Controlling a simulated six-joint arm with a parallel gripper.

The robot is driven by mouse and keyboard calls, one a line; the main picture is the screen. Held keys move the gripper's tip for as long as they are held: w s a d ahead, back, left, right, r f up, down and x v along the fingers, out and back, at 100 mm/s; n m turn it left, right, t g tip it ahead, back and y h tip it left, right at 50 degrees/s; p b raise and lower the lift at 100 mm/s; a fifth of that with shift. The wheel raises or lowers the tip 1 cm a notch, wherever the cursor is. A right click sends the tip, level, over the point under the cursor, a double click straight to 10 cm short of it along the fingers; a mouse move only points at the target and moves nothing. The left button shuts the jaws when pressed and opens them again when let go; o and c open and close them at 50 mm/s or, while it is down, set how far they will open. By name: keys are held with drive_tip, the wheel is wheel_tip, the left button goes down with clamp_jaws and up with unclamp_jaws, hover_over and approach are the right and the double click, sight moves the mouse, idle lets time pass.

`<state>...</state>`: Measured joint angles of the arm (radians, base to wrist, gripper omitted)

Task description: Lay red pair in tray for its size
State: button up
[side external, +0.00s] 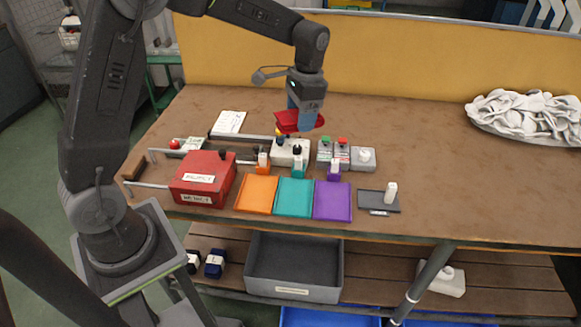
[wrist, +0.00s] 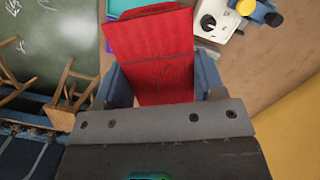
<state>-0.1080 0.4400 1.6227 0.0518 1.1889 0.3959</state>
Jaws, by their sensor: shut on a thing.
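The red pair (side external: 298,121) is a flat, folded red cloth piece. My gripper (side external: 302,116) is shut on it and holds it above the back of the table, over the white control box. In the wrist view the red pair (wrist: 155,58) sticks out between the two blue fingers of my gripper (wrist: 165,88). Three trays lie side by side near the table's front edge: an orange tray (side external: 256,194), a teal tray (side external: 295,198) and a purple tray (side external: 333,201). All three look empty. Small tags stand at their back edges, but I cannot read the sizes.
A red box (side external: 203,180) stands left of the orange tray. A white control box (side external: 290,152) and a grey box with green and red buttons (side external: 333,153) stand behind the trays. A dark plate with a white stamp-like piece (side external: 390,193) lies to the right. A heap of white socks (side external: 525,116) lies far right.

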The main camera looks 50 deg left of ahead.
drive_tip(key=s+a+f+m, duration=0.1)
drive_tip(key=s+a+f, duration=0.15)
drive_tip(key=a, duration=0.55)
drive_tip(key=s+a+f+m, duration=0.15)
drive_tip(key=s+a, duration=0.25)
drive_tip(key=a, duration=0.5)
drive_tip(key=s+a+f+m, duration=0.3)
drive_tip(key=s+a+f, duration=0.1)
drive_tip(key=s+a, duration=0.8)
drive_tip(key=s, duration=0.3)
drive_tip(key=shift+s+a+f+y, duration=0.15)
drive_tip(key=shift+s+y, duration=0.1)
drive_tip(key=shift+y, duration=0.05)
drive_tip(key=w+d+f, duration=0.1)
drive_tip(key=w+f, duration=0.1)
drive_tip(key=w, duration=0.1)
drive_tip(key=w+d+f, duration=0.1)
drive_tip(key=w+f, duration=0.1)
drive_tip(key=w, duration=0.2)
drive_tip(key=w+d+f, duration=0.2)
drive_tip(key=w+f, duration=0.1)
drive_tip(key=w, duration=0.1)
drive_tip(key=shift+d+f, duration=0.1)
drive_tip(key=shift+f, duration=1.7)
drive_tip(key=shift+f, duration=0.2)
